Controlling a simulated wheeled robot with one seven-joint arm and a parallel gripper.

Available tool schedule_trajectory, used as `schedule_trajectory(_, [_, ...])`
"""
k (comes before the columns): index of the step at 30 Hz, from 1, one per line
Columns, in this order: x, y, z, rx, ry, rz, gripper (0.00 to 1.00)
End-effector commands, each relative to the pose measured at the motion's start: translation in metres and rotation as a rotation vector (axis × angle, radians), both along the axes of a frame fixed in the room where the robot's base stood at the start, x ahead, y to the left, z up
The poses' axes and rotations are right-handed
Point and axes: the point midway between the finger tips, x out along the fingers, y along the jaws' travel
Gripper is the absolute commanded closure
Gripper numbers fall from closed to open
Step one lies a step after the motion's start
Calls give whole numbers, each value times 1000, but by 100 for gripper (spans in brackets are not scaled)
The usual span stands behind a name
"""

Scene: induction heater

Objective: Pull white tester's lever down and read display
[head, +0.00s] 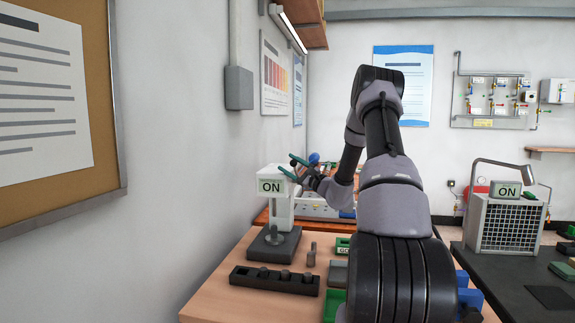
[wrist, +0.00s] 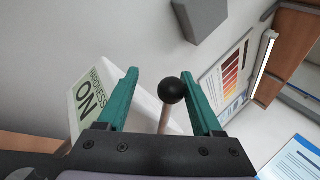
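The white tester (head: 279,207) stands upright on a dark base on the wooden table, left of my arm in the head view. Its display (head: 271,186) reads "ON"; the wrist view shows the display (wrist: 84,98) tilted at the left, with "HARDNESS" and "ON". The lever (wrist: 171,91) has a black ball knob on a pale rod.
A dark block (head: 274,280) with several sockets and a small grey cylinder (head: 311,254) stand in front of the tester. Green and blue bins lie partly behind my arm. A grey wall box (head: 238,88) hangs above left. A caged device (head: 508,225) stands on the right table.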

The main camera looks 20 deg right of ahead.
Motion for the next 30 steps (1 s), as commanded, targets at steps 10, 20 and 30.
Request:
schedule_trajectory(10, [-56, -33, -25, 2, 3, -5, 34])
schedule_trajectory(20, [-79, -44, -34, 0, -1, -2, 34])
schedule_trajectory(30, [-78, -44, -34, 0, -1, -2, 34])
